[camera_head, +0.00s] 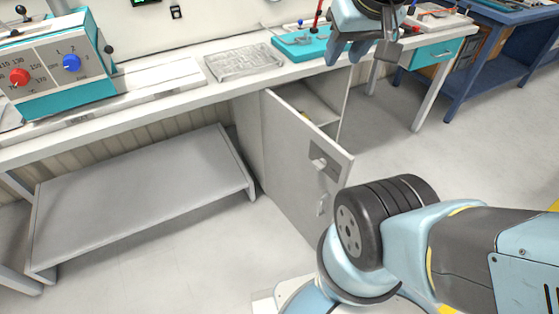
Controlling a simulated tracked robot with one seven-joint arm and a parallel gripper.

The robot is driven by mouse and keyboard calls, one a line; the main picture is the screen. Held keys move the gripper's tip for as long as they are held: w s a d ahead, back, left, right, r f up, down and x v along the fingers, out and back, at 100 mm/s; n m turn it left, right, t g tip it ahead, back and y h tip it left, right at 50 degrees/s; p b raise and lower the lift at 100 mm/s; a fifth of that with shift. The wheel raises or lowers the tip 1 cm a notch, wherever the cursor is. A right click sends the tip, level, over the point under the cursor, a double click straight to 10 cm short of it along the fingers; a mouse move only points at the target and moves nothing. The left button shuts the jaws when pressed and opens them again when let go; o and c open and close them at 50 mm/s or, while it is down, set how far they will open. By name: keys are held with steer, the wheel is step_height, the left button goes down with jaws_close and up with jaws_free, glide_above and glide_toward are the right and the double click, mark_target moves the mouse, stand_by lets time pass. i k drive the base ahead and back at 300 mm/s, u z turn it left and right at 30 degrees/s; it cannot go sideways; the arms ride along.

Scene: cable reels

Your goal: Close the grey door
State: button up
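The grey door (290,160) of the cabinet under the bench stands open, swung out toward me. A handle (318,163) is on a dark plate near its upper free edge, with a smaller fitting (321,207) below. The cabinet opening (308,98) shows a pale shelf inside. My gripper (362,52) is at the top of the view, above and to the right of the door and apart from it. Its upper part is cut off by the picture edge, and I cannot tell how far its fingers are apart.
A white bench (150,107) carries a teal control box (60,65), a grey embossed plate (243,61) and a teal panel (298,43). A low grey shelf (145,190) stands left of the cabinet. Floor (400,150) right of the door is clear; my arm fills the lower right.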

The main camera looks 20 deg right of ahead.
mark_target(305, 194)
steer(key=u, duration=0.05)
steer(key=i, duration=0.25)
steer(key=z, duration=0.55)
steer(key=k, duration=0.6)
steer(key=z, duration=0.65)
